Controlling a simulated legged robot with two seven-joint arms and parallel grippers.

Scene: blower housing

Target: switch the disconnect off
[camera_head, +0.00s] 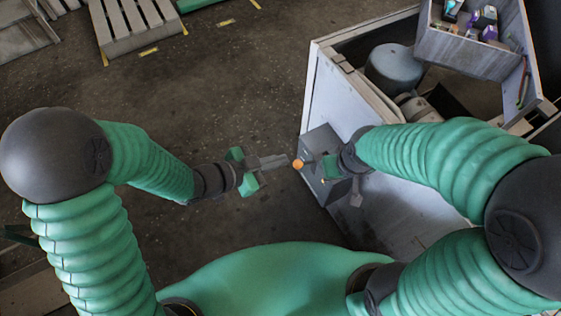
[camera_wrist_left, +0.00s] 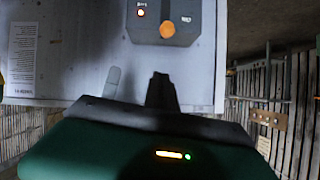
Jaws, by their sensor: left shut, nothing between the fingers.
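The grey disconnect box (camera_head: 318,142) is on the near left side of the white housing. An orange knob (camera_head: 298,164) sticks out of it. In the left wrist view the orange knob (camera_wrist_left: 167,30) sits on a dark plate, with a small lit lamp beside it. My left gripper (camera_head: 284,160) is shut and empty, its fingertips just left of the knob; I cannot tell whether they touch. In the left wrist view its dark fingers (camera_wrist_left: 162,92) are below the knob. My right gripper (camera_head: 330,168) is at the box's right side; its fingers are unclear.
The white housing (camera_head: 375,215) stands open on top, with a grey rounded motor (camera_head: 394,68) inside. A tilted grey tray (camera_head: 465,52) with small boxes is above it. A pallet (camera_head: 135,25) lies at the upper left. The floor (camera_head: 225,90) left of the housing is clear.

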